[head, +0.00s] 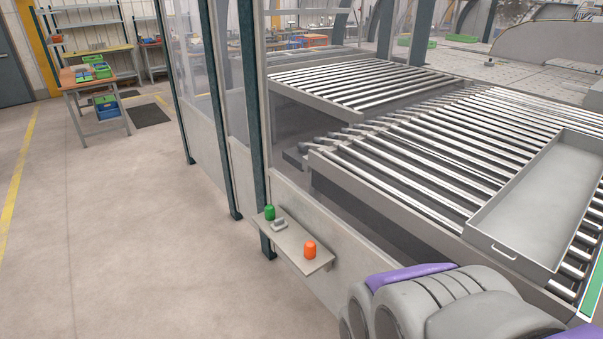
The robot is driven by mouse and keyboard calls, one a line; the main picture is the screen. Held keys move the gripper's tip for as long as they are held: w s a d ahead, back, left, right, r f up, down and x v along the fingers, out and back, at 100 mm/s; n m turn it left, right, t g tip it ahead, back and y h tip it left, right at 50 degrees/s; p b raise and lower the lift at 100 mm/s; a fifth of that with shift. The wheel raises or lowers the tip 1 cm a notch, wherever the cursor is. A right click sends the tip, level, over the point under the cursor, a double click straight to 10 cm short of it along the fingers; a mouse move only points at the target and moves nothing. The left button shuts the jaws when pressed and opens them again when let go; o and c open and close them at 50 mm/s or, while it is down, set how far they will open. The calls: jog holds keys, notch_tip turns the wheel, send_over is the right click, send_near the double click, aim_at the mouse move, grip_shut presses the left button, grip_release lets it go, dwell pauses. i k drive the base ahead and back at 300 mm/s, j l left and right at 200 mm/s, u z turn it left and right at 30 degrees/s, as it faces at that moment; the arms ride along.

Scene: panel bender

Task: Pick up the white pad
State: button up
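A small light grey-to-white block (279,224), possibly the white pad, lies on a narrow grey shelf (296,246) fixed to the fence. It is too small to make out clearly. A green cylinder-like piece (270,212) stands just behind and left of it. An orange piece (310,250) stands nearer, toward the shelf's right end. Grey and purple parts of my arm fill the bottom right. The fingers of my gripper are not visible.
A fence with dark posts (220,110) and a low panel (345,255) borders the roller conveyor (420,160). A grey tray (483,240) sits on the rollers. The floor (130,230) left of the shelf is clear. A workbench (72,76) stands far left.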

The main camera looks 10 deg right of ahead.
aim_at(280, 224)
jog(key=i+j+z, duration=0.1)
jog(key=i, duration=0.4)
jog(key=i+j+z, duration=0.1)
jog(key=i+j, duration=0.2)
jog(key=i, duration=0.25)
jog(key=i+j, duration=0.2)
jog(key=i, duration=0.3)
jog(key=i+j+z, duration=0.15)
jog(key=i, duration=0.35)
jog(key=j, duration=0.1)
